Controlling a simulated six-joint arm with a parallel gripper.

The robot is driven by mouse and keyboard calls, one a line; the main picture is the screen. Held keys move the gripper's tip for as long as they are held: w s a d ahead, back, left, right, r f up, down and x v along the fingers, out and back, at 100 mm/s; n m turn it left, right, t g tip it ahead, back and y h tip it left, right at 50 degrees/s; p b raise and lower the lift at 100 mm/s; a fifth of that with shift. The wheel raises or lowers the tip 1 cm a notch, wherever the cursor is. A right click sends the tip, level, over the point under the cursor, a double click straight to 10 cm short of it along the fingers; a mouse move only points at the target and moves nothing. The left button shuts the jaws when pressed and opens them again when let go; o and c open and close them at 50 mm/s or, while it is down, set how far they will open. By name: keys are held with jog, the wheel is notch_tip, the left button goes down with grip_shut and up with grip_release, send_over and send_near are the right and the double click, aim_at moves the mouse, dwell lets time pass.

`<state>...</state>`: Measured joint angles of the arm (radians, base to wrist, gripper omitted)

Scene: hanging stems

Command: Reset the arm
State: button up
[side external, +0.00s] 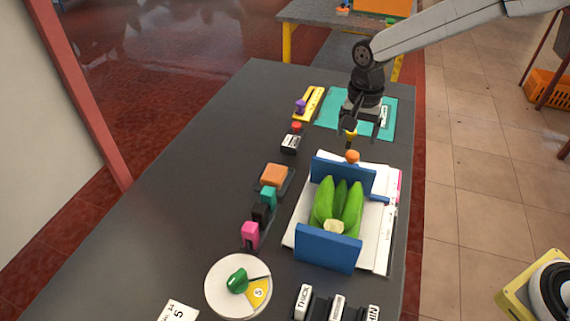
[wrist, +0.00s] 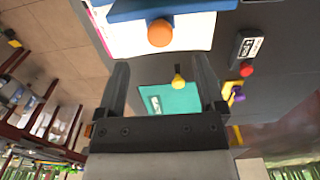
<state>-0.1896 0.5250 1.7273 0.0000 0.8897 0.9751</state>
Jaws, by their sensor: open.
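My gripper (side external: 364,121) hangs from the arm over the teal mat (side external: 329,119) at the far end of the dark table. In the wrist view my gripper (wrist: 160,88) shows two dark fingers spread apart with nothing held between them. A small yellow knob-shaped piece (wrist: 178,80) shows between the fingers, beyond them; the yellow piece (side external: 350,134) appears just below the gripper in the side view. I cannot tell whether it touches a finger. An orange ball (side external: 352,156) sits nearer, by the blue holder (side external: 328,247) that holds green pods (side external: 352,206).
A white board (side external: 381,235) lies under the holder. A row of coloured blocks (side external: 261,212), a round white dial (side external: 225,287) and labelled blocks (side external: 335,308) stand nearer. A yellow slider (side external: 313,99) and a red button (side external: 296,126) lie left of the mat. The table's left side is clear.

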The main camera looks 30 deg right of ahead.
jog(key=shift+r, duration=0.15)
jog(key=shift+s, duration=0.1)
jog(key=shift+s+d+n, duration=0.3)
jog(key=shift+s+d, duration=0.1)
jog(key=shift+s, duration=0.05)
jog(key=s+d+f+n+t, duration=0.1)
jog(key=s+d+n, duration=0.3)
jog(key=s, duration=0.4)
jog(key=s+d+f+n+t, duration=0.1)
jog(key=s+d+n, duration=0.3)
jog(key=s, duration=0.4)
jog(key=shift+s+t, duration=0.3)
jog(key=shift+s, duration=0.1)
